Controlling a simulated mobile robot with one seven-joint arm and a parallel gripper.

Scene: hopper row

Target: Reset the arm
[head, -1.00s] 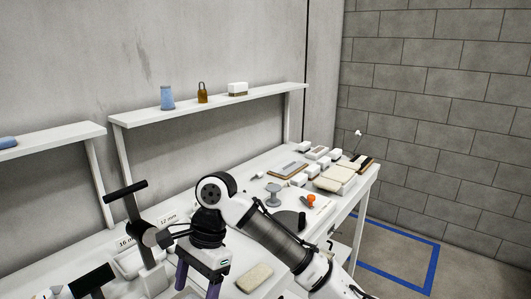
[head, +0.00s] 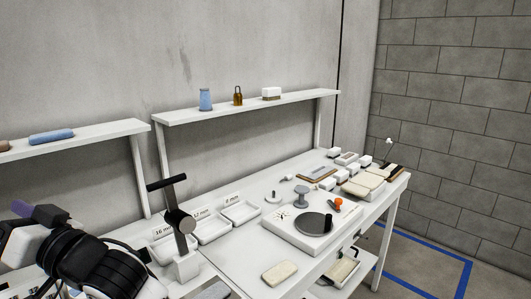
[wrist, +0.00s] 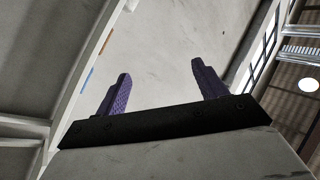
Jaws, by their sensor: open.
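My gripper (wrist: 160,92) shows in the wrist view with its two purple fingers spread apart and nothing between them. Behind the fingers are the grey wall and the upper part of the room. In the head view my arm is folded at the lower left, and a purple finger shows at its far left; the gap between the fingers cannot be made out there. The gripper is clear of the table (head: 232,262) and touches nothing that I can see.
A black-handled lever (head: 179,220) stands close to the right of my arm. Labelled white trays (head: 210,229), a white plate with a dark disc (head: 312,223) and a beige pad (head: 279,273) are on the table. Wall shelves (head: 250,107) run behind. The table's front middle is mostly clear.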

